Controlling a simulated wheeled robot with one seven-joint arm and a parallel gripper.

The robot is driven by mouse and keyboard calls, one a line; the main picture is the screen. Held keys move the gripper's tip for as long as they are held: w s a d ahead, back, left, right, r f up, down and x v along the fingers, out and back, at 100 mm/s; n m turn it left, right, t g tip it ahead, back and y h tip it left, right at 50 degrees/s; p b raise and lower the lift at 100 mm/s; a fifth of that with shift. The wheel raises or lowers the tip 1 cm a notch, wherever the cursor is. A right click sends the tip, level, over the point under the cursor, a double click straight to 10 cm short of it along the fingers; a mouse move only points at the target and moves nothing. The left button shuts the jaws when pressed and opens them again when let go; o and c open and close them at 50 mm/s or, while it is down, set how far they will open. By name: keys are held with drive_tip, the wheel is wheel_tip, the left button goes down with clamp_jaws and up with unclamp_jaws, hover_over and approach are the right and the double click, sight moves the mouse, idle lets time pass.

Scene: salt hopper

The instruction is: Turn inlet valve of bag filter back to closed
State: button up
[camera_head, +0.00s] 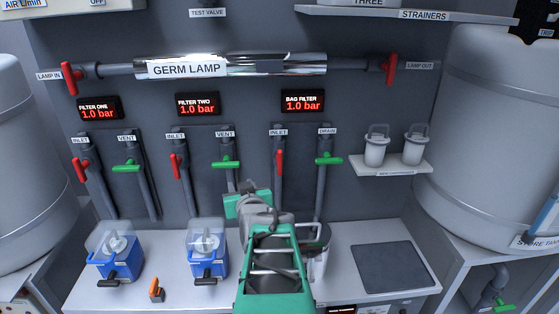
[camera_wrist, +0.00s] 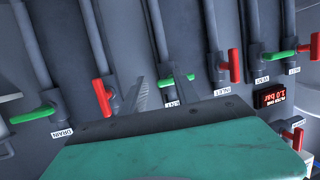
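The bag filter's inlet valve has a red handle (camera_head: 279,162), standing upright in line with its pipe under the INLET label. In the wrist view, which is upside down, this red handle (camera_wrist: 103,96) is left of my fingers. My gripper (camera_wrist: 160,84) is open and empty, its two grey fingers apart. It points at the wall between the bag filter inlet and filter two's vent and does not appear to touch the handle. In the head view my green gripper body (camera_head: 243,203) is below and left of the handle; its fingertips are not clear there.
The bag filter's green drain handle (camera_head: 329,160) lies crosswise to the right. Filter two's green vent handle (camera_head: 226,164) lies crosswise to the left. The bag filter display (camera_head: 302,101) reads 1.0 bar. Blue-based units (camera_head: 207,262) and an orange item (camera_head: 156,290) stand on the counter.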

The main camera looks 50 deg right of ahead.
sight(280, 158)
drive_tip(key=s+d+r+m+h, duration=0.3)
drive_tip(key=s+d+r+h, duration=0.15)
drive_tip(key=s+d, duration=0.35)
drive_tip(key=shift+h, duration=0.25)
drive_tip(key=x, duration=0.3)
drive_tip(key=p+x, duration=0.1)
drive_tip(key=x, duration=0.5)
drive_tip(key=shift+f, duration=0.4)
drive_tip(key=shift+c, duration=0.2)
clamp_jaws()
